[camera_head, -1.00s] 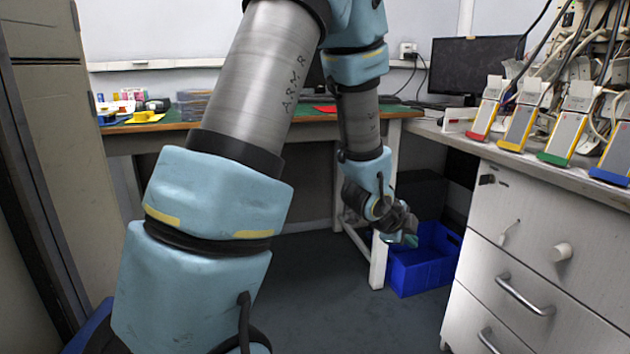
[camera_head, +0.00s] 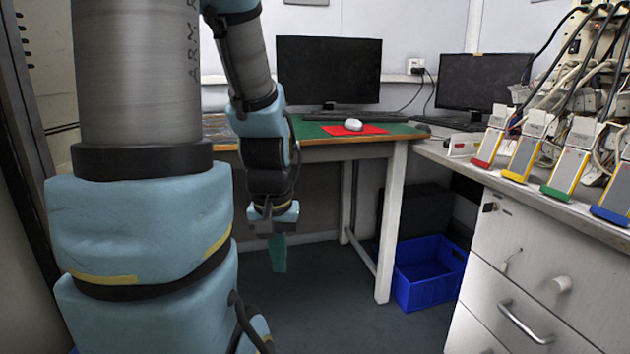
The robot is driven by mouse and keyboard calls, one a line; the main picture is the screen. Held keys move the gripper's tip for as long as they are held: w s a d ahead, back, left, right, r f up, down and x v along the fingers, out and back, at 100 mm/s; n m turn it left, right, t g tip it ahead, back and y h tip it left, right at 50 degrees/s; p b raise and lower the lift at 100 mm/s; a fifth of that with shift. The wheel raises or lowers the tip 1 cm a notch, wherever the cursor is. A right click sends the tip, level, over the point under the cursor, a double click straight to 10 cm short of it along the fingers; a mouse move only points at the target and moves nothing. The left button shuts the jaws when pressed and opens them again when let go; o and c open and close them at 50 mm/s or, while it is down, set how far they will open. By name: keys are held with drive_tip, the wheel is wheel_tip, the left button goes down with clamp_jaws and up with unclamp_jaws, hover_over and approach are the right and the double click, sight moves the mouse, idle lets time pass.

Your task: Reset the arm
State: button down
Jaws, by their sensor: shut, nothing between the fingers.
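My arm fills the left half of the view. My gripper (camera_head: 278,252) hangs at the end of it, left of the table's front legs and pointing down over the floor. Its teal fingertips are together and hold nothing. It is apart from the table and the blue bin.
A blue bin (camera_head: 430,285) sits on the floor. Floor between is clear.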

wheel_tip(320, 180, up, 27)
drive_tip(key=p, duration=2.5)
drive_tip(key=shift+r, duration=0.15)
